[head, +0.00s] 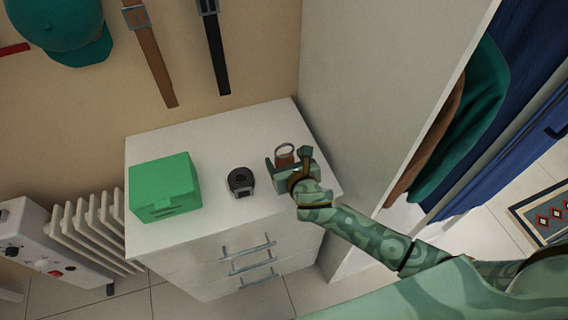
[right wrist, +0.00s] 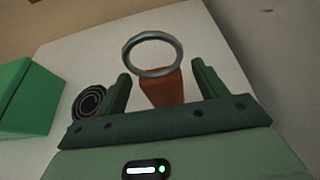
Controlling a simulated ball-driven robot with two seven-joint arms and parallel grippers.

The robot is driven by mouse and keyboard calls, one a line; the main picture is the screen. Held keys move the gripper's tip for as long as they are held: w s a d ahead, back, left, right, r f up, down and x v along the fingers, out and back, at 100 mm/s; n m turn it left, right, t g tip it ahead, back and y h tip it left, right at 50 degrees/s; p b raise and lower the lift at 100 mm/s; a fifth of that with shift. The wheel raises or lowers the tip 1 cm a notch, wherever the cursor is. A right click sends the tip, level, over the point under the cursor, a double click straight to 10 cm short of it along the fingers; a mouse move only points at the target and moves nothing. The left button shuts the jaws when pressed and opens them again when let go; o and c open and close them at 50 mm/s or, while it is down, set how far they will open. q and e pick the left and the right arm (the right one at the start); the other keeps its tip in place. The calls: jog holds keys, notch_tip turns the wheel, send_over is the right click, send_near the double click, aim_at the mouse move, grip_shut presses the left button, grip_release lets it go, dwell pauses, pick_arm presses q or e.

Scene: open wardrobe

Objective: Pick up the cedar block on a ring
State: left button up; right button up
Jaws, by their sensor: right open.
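The cedar block (head: 285,160) is a small reddish-brown block with a metal ring, on the white dresser top near its right back. In the right wrist view the block (right wrist: 162,90) lies between the two fingers, with its grey ring (right wrist: 152,37) toward the far side. My right gripper (head: 287,160) is open over the block, its green fingers (right wrist: 160,84) apart on either side with gaps. The near part of the block is hidden by the gripper body. My left gripper is not in view.
A green box (head: 165,186) and a dark round coiled item (head: 240,181) stand on the dresser (head: 215,222) left of my gripper. The wardrobe side panel (head: 365,90) rises close on the right. Belts and a cap hang behind.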

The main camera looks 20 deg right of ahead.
aim_at(285, 159)
jog(key=b+x, duration=0.1)
jog(key=x, duration=0.2)
jog(key=shift+w+f, duration=0.1)
jog(key=shift+f, duration=0.1)
jog(key=shift+r, duration=0.1)
jog(key=c, duration=1.1)
jog(key=shift+o, duration=0.2)
jog(key=r+p, duration=0.2)
jog(key=r, duration=0.1)
jog(key=r+p, duration=0.1)
jog(key=shift+s+a+r, duration=0.1)
jog(key=shift+s+r, duration=0.2)
jog(key=shift+s, duration=0.05)
jog(key=s+a+r+p, duration=0.1)
jog(key=s+r+p, duration=0.1)
jog(key=s+r, duration=0.2)
jog(key=s+a+r+p, duration=0.1)
jog(key=s+r+p, duration=0.2)
jog(key=s, duration=0.6)
jog(key=shift+a+r, duration=0.2)
jog(key=shift+r, duration=0.55)
